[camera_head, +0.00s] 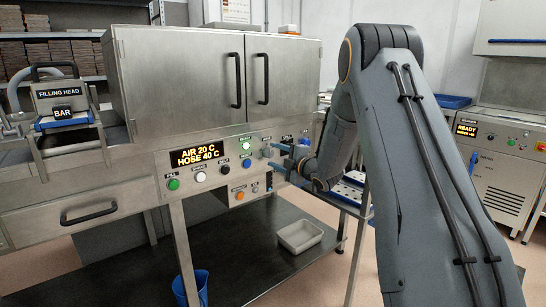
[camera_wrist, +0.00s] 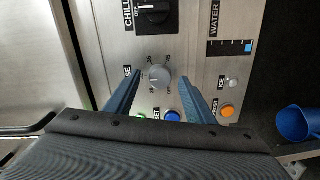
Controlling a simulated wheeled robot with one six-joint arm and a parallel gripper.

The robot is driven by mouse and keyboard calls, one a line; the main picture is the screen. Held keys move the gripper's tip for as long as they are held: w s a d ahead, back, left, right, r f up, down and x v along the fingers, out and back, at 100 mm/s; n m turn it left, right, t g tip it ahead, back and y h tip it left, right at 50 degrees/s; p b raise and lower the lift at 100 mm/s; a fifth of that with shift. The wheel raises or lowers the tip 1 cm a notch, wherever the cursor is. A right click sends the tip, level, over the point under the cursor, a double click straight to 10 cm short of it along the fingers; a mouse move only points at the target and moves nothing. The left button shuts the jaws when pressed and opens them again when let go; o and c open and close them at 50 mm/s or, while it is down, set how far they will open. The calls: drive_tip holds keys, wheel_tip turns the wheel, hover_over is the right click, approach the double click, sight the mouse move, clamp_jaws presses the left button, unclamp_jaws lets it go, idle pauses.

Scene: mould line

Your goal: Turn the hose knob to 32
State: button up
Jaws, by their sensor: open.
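The hose knob (camera_wrist: 159,76) is a round grey dial with a ring of small scale numbers, too small to read surely. A partly covered label ending in "SE" is beside it in the wrist view. The display (camera_head: 194,154) reads AIR 20 C and HOSE 40 C. My gripper (camera_wrist: 161,80) is open, with one blue finger on each side of the knob; I cannot tell whether they touch it. In the head view my gripper (camera_head: 276,157) reaches the panel's right part from the right.
A black CHILL switch (camera_wrist: 153,12) and a WATER gauge (camera_wrist: 230,47) are near the knob. A blue button (camera_wrist: 172,115) and an orange button (camera_wrist: 227,111) are close to the fingers. A blue bin (camera_wrist: 292,123) stands at the right.

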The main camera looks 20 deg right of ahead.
drive_tip(key=v, duration=0.6)
drive_tip(key=shift+s, duration=0.2)
drive_tip(key=shift+r, duration=0.1)
drive_tip(key=s+a+f+m+g+h+p, duration=0.1)
drive_tip(key=s+m+g, duration=0.4)
drive_tip(key=s, duration=1)
drive_tip(key=s+a+m+g+h+p, duration=0.3)
drive_tip(key=s+a+m+g, duration=0.3)
drive_tip(key=s, duration=1)
drive_tip(key=s+a+f+m+g+h+p, duration=0.1)
drive_tip(key=s+a+m+g+p, duration=0.3)
drive_tip(key=s+m, duration=0.5)
drive_tip(key=s+g+h, duration=0.1)
drive_tip(key=s, duration=0.5)
drive_tip(key=shift+s+f, duration=0.3)
drive_tip(key=shift+d, duration=0.1)
